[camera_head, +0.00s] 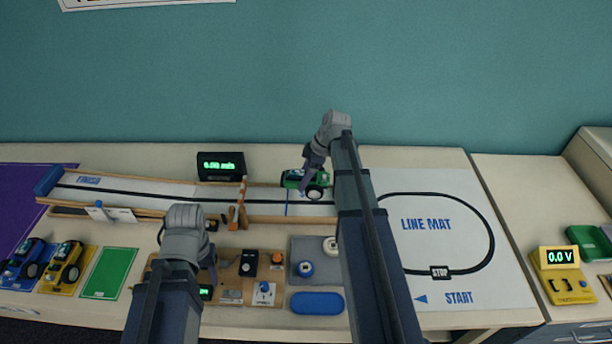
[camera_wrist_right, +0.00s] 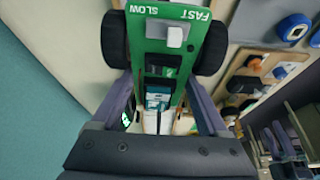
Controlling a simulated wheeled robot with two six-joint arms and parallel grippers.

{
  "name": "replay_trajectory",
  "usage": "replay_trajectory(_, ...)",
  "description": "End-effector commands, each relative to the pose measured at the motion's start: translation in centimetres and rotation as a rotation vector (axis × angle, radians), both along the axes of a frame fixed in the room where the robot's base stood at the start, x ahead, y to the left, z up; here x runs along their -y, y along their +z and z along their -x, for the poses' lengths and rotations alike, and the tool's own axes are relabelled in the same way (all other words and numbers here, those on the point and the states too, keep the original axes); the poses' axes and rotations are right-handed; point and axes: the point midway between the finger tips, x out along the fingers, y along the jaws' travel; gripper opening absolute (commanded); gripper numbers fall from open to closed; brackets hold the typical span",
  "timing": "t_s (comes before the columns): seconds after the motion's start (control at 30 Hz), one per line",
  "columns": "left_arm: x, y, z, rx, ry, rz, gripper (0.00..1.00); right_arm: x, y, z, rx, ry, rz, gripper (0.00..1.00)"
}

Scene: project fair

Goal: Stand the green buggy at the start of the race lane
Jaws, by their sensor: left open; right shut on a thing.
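The green buggy (camera_head: 291,179) is at the right part of the race lane (camera_head: 138,186), by the blue cross line (camera_head: 287,207). My right gripper (camera_head: 308,172) is shut on it from above. In the right wrist view the green buggy (camera_wrist_right: 197,14) sits between the fingers, with its FAST and SLOW label and two black wheels showing. I cannot tell whether its wheels touch the lane. The lane's right end is hidden behind my right arm. My left gripper (camera_head: 208,268) is open over the wooden board in front of the lane.
Blue and yellow buggies (camera_head: 64,264) stand at front left beside an empty green card (camera_head: 108,273). A grey tray (camera_head: 308,249) and line mat (camera_head: 470,208) lie to the right.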

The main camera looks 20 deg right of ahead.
Motion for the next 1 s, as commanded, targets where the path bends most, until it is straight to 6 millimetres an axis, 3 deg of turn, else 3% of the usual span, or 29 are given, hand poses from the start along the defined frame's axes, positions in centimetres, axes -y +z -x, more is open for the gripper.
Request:
replay_trajectory(0.47,0.0,-0.4,0.0,0.0,0.0,0.0,0.5,0.4,-0.4,0.2,0.001,0.064,-0.001,0.37)
replay_trajectory(1.0,0.0,-4.6,0.0,0.0,0.0,0.0,0.5,0.4,-4.6,0.2,0.001,0.062,0.0,0.37)
